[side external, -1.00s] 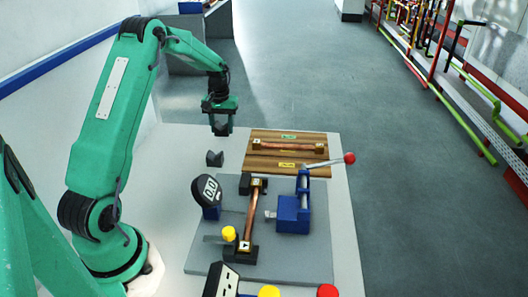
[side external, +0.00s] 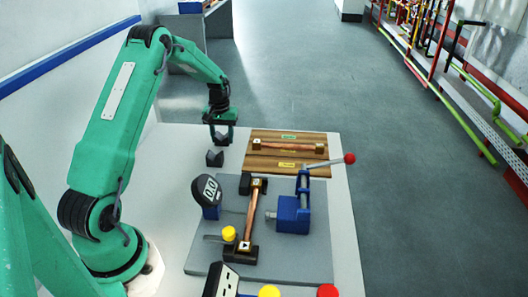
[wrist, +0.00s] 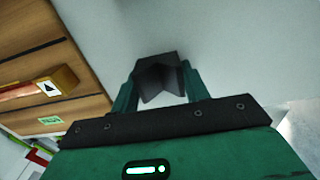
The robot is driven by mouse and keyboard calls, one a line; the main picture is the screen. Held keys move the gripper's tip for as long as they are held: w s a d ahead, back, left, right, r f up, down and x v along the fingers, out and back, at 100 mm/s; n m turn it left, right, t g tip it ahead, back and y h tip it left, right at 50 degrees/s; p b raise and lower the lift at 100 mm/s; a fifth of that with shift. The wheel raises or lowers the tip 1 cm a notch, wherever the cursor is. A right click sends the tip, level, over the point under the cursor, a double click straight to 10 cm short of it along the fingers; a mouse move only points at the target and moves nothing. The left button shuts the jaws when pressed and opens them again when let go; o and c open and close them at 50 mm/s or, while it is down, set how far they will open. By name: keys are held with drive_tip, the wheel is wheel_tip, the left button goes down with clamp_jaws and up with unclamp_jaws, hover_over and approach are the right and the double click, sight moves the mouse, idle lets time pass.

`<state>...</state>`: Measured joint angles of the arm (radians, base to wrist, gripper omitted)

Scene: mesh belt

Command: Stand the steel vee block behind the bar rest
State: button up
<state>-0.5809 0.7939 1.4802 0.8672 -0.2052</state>
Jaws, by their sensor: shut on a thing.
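My gripper (side external: 222,138) is shut on a dark grey notched block, which I take for the steel vee block; the wrist view shows it (wrist: 160,80) between the two green fingers, notch visible. It hangs low near the table's far edge; I cannot tell whether its underside touches the table. A second dark notched block (side external: 214,159) stands on the white table just nearer the camera, apart from the held one, and may be the bar rest. A copper bar (side external: 250,216) also lies across dark supports on the grey plate.
A wooden board (side external: 262,164) with a brass-ended bar lies right of my gripper. The grey plate (side external: 295,258) carries a digital gauge (side external: 207,190) and a blue clamp (side external: 293,213) with a red-knobbed lever. White table (side external: 178,165) is bare left of the loose block.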

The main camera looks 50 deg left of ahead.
sight(222, 139)
drive_tip(key=shift+f, duration=0.1)
drive_tip(key=o, duration=1.3)
wheel_tip(222, 139, up, 12)
idle(0.5)
